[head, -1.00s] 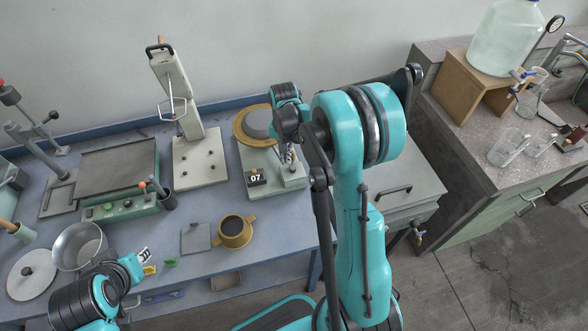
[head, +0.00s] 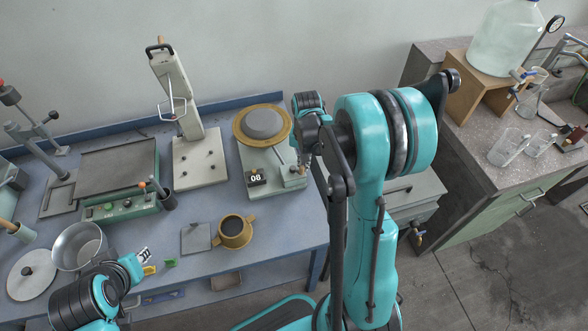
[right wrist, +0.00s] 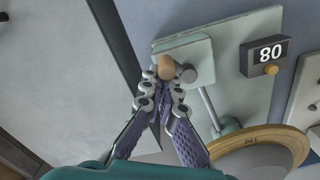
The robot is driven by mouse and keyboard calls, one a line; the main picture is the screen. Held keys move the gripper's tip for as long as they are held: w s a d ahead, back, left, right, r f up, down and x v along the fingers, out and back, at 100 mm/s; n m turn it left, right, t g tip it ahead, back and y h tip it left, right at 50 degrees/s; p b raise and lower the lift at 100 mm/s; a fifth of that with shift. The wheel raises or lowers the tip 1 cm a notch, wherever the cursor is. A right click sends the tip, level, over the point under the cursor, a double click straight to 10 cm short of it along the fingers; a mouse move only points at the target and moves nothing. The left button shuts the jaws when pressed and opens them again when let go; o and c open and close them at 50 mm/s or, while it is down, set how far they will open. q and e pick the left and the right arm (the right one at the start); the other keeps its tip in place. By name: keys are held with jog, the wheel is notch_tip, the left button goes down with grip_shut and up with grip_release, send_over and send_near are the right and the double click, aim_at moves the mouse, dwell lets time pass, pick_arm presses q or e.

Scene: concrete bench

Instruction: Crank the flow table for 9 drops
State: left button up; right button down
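The flow table (head: 262,160) stands on the blue bench, a pale green base with a round brass top (head: 240,128) bearing a grey disc-shaped cake (head: 263,124). Its counter (head: 256,177) reads 08, and the same counter shows in the right wrist view (right wrist: 268,57). The crank's wooden handle (right wrist: 166,67) is at the base's end. My right gripper (right wrist: 164,88) has its fingertips closed on either side of that handle; in the head view it (head: 303,165) is at the table's right side. My left gripper (head: 146,254) hangs over the bench's front left, too small to read.
A brass mould (head: 234,232) and a grey plate (head: 196,238) lie in front of the flow table. A metal bowl (head: 79,246) and a green control box (head: 118,207) are to the left. A white upright stand (head: 200,165) is beside the flow table.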

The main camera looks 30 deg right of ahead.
dwell(0.3)
jog(key=shift+s+a+f, duration=0.1)
jog(key=shift+s+a, duration=0.3)
jog(key=shift+a, duration=0.35)
jog(key=shift+s+a, duration=0.35)
jog(key=shift+a, duration=0.9)
jog(key=c, duration=1.8)
grip_release()
jog(key=shift+o, duration=0.2)
notch_tip(320, 180, up, 19)
jog(key=p, duration=0.5)
jog(key=shift+p, duration=0.35)
